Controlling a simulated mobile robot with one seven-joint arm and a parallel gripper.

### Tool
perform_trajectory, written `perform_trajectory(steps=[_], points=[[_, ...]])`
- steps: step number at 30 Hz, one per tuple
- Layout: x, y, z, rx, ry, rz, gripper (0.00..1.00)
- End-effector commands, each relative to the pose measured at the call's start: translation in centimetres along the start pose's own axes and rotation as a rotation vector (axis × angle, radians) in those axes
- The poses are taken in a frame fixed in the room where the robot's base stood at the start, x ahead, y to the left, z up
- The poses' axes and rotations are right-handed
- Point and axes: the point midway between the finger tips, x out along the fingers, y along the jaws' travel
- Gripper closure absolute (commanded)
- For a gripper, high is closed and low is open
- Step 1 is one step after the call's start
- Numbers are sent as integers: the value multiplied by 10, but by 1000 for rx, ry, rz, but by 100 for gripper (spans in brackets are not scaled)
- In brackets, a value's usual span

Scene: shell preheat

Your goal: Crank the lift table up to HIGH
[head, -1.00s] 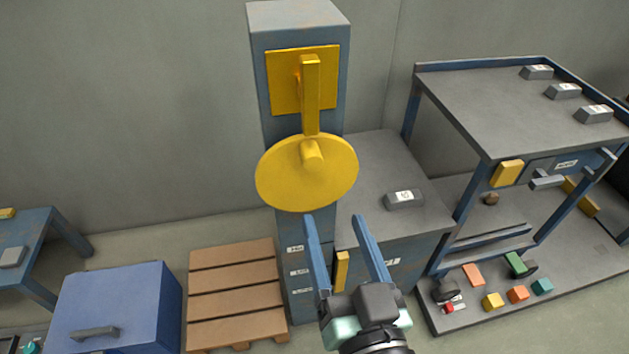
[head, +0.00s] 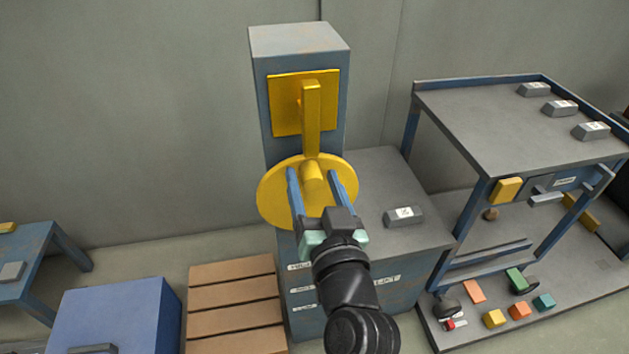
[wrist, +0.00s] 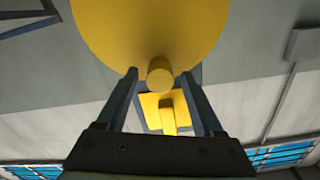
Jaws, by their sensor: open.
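A yellow crank hangs on the front of a blue-grey column (head: 268,110). Its arm (head: 312,115) points down from a yellow square plate (head: 287,95) to a round handle (head: 313,178) in front of a yellow disc (head: 270,195). My gripper (head: 313,172) is open, with its two fingers on either side of the handle. In the wrist view the handle (wrist: 160,74) shows between the spread fingertips, with gaps visible on both sides. A grey-topped block (head: 375,170) beside the column may be the lift table. The labels low on its front are partly hidden by my arm.
A grey weight (head: 404,216) lies on the block's top. A workbench (head: 480,110) with several weights stands at right, with coloured blocks on its base. A wooden pallet (head: 235,300) and a blue box (head: 115,315) are at lower left.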

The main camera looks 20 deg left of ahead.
Motion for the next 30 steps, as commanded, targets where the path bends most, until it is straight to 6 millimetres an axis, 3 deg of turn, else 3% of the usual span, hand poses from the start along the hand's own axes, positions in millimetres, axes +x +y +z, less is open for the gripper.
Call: perform_trajectory(steps=[5, 6, 17, 30], points=[[0, 0, 0, 0, 0, 0, 31], [0, 0, 0, 0, 0, 0, 35], [0, 0, 0, 0, -1, 0, 100], [0, 0, 0, 0, -1, 0, 100]])
